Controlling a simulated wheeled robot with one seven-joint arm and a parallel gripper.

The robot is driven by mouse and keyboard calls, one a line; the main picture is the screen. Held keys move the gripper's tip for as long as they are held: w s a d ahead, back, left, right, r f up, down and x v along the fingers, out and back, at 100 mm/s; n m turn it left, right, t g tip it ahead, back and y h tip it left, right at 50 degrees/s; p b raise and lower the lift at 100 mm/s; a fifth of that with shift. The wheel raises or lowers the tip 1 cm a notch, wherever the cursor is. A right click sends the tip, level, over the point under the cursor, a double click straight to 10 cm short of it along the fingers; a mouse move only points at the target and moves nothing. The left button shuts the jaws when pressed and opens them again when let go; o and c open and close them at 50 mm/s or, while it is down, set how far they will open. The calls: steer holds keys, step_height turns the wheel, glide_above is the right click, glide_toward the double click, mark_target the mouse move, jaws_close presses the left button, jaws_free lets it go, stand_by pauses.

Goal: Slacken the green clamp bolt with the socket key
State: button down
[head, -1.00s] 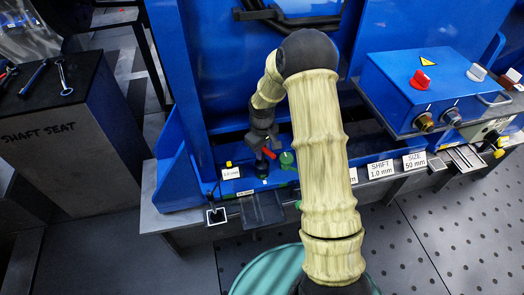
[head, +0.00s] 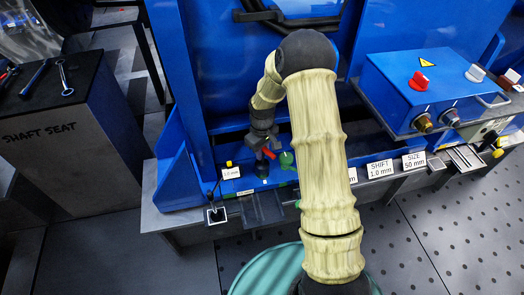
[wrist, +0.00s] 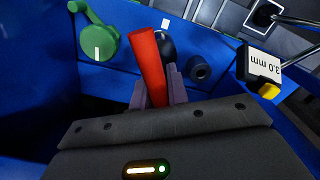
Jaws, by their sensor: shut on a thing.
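My gripper (wrist: 158,88) is shut on a red bar-like handle (wrist: 149,62), which I take to be the socket key. The handle points away from the jaws, with a dark round piece (wrist: 167,48) beside its far end. In the head view my gripper (head: 262,141) is low at the blue machine's front ledge, and the red handle shows there too (head: 268,153). A green round part with a short arm (wrist: 101,42), apparently the green clamp bolt, sits left of the handle in the wrist view, apart from it. In the head view it is right of my gripper (head: 287,159). The key's working end is unclear.
A dark round boss (wrist: 199,68) and a 3.0 mm label (wrist: 263,65) lie right of the jaws. A square holder (head: 216,215) with a thin rod stands at the ledge's left. A blue control box (head: 425,88) overhangs at right. Blue panels rise behind my gripper.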

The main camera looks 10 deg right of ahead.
steer(key=shift+f+b, duration=0.55)
steer(key=shift+f, duration=0.7)
stand_by(0.4)
steer(key=shift+r+n+p, duration=0.1)
steer(key=shift+n+p, duration=0.2)
steer(key=shift+p, duration=0.15)
